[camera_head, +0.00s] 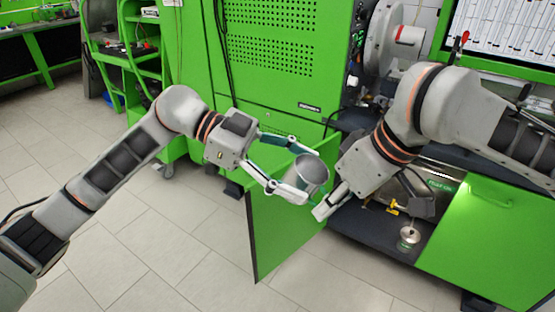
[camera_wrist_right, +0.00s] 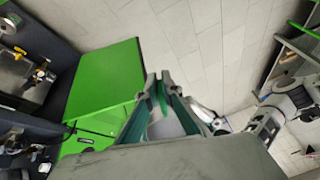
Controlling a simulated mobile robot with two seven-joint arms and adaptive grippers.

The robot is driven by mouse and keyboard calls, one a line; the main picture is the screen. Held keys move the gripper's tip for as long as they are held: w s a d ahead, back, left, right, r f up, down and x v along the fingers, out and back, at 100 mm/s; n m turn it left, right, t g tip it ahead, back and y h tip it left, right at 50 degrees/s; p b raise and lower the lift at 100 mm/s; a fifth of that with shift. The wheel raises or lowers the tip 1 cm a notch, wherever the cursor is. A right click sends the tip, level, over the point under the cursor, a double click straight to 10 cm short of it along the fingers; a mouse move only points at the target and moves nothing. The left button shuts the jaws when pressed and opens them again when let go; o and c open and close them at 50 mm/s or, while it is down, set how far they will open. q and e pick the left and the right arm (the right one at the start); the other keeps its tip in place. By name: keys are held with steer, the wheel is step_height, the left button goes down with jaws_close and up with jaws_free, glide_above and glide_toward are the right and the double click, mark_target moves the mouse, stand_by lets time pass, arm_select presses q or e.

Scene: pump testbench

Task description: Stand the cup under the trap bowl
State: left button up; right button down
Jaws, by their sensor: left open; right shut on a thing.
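The grey metal cup (camera_head: 311,173) is held in the air in front of the cabinet. It also shows between my right fingers in the right wrist view (camera_wrist_right: 166,127). My right gripper (camera_head: 326,200) is shut on the cup. My left gripper (camera_head: 305,173) is open, with its fingers on either side of the cup; whether they touch it I cannot tell. A small silvery bowl-like part (camera_head: 409,236), likely the trap bowl, is low in the open cabinet, near a yellow valve handle (camera_head: 393,208). My right arm hides part of the cabinet.
An open green door (camera_head: 285,225) stands below my grippers. Another green door (camera_head: 490,240) is at the right of the cabinet. A dark cabinet floor (camera_head: 365,228) lies between them. The tiled floor (camera_head: 190,245) at the front left is clear.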

arm_select(q)
steer(key=shift+x, duration=0.95)
steer(key=c, duration=1.2)
steer(key=shift+c, duration=0.2)
arm_select(e)
steer(key=c, duration=2.2)
jaws_free()
steer(key=shift+o, duration=0.2)
